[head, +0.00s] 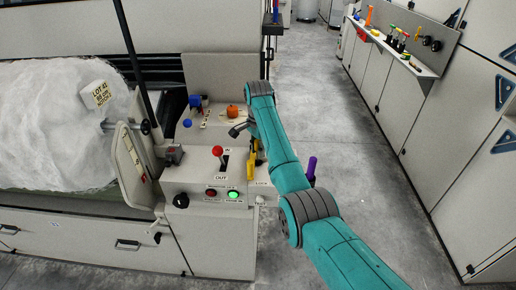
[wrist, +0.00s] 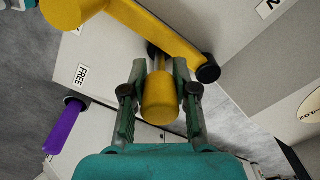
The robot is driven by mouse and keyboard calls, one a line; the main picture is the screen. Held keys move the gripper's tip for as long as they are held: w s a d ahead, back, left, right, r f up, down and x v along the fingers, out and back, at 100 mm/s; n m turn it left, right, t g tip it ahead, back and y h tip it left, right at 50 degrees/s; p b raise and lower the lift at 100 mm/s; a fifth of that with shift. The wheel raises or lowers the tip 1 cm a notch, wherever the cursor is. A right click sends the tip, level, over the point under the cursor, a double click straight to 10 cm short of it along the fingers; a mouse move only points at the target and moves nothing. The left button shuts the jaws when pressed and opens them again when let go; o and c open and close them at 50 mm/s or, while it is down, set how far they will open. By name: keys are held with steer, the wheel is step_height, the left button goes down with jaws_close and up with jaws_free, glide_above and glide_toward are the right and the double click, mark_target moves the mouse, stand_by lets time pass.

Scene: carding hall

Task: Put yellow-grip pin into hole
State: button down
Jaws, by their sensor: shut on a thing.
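The yellow-grip pin (wrist: 160,100) is between the two fingers of my gripper (wrist: 160,92) in the wrist view, and they are shut on its grip. Its far end points at a yellow bar (wrist: 165,32) on the pale machine face. I cannot tell whether the pin's tip is in a hole; no open hole shows. In the head view yellow parts (head: 252,158) show beside my arm at the machine's right edge, but my arm hides most of the gripper and I cannot tell pin from bar there.
A red-knobbed lever (head: 217,151) stands on the console above a lit green lamp (head: 233,195). A shelf (head: 400,55) with coloured tools runs along the right wall. The aisle floor (head: 340,150) is clear.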

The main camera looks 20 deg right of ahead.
steer(key=shift+f, duration=0.9)
steer(key=c, duration=0.8)
jaws_free()
steer(key=shift+r, duration=0.1)
steer(key=shift+r, duration=3.6)
